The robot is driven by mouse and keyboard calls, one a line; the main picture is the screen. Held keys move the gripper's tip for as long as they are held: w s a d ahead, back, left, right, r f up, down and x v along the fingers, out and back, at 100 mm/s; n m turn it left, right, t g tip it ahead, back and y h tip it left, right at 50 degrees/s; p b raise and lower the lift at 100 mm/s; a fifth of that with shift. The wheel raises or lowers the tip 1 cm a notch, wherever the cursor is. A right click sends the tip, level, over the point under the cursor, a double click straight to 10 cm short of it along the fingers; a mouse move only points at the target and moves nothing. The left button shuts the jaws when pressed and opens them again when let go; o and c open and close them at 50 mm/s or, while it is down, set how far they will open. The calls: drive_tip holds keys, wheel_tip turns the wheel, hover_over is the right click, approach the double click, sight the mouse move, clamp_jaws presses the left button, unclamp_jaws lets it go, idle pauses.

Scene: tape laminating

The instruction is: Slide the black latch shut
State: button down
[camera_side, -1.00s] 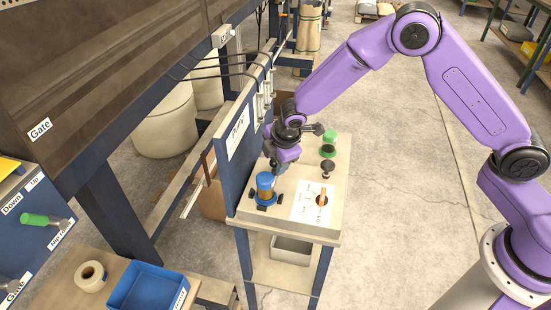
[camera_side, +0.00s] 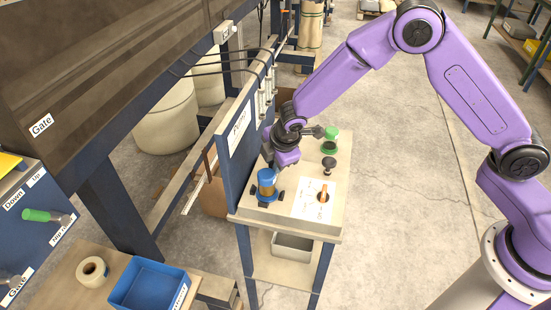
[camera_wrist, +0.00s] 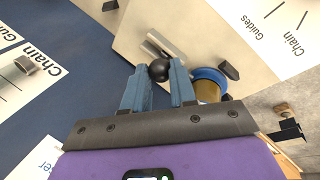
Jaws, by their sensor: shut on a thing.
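The black latch shows in the wrist view as a round black knob (camera_wrist: 158,69) at a slotted metal strip (camera_wrist: 139,44) on the pale bench top. My gripper (camera_wrist: 160,75) has its two blue fingers on either side of the knob, shut on it. In the side view my gripper (camera_side: 268,160) is low over the bench top, just behind the blue-rimmed cylinder and close to the upright blue panel. The latch is hidden there by my gripper and the cylinder.
The blue-rimmed cylinder (camera_side: 266,183) with black tabs stands very close to my right finger in the wrist view (camera_wrist: 209,84). A black knob (camera_side: 329,163), a green knob (camera_side: 331,134) and an orange switch (camera_side: 324,193) are also on the bench. The blue panel (camera_side: 245,135) borders its left side.

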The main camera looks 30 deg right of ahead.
drive_tip(key=shift+s+a, duration=0.15)
drive_tip(key=c, duration=0.9)
unclamp_jaws()
drive_tip(key=v, duration=1.7)
drive_tip(key=shift+r, duration=0.2)
drive_tip(key=shift+s, duration=0.1)
drive_tip(key=s+d+m+g, duration=0.1)
drive_tip(key=s+d, duration=0.5)
drive_tip(key=s, duration=0.3)
drive_tip(key=s+d+m+g, duration=0.1)
drive_tip(key=s+d+m, duration=0.1)
drive_tip(key=s+d, duration=0.3)
drive_tip(key=s+d+m+g, duration=0.2)
drive_tip(key=s+d, duration=0.4)
drive_tip(key=s, duration=0.8)
drive_tip(key=shift+d, duration=0.3)
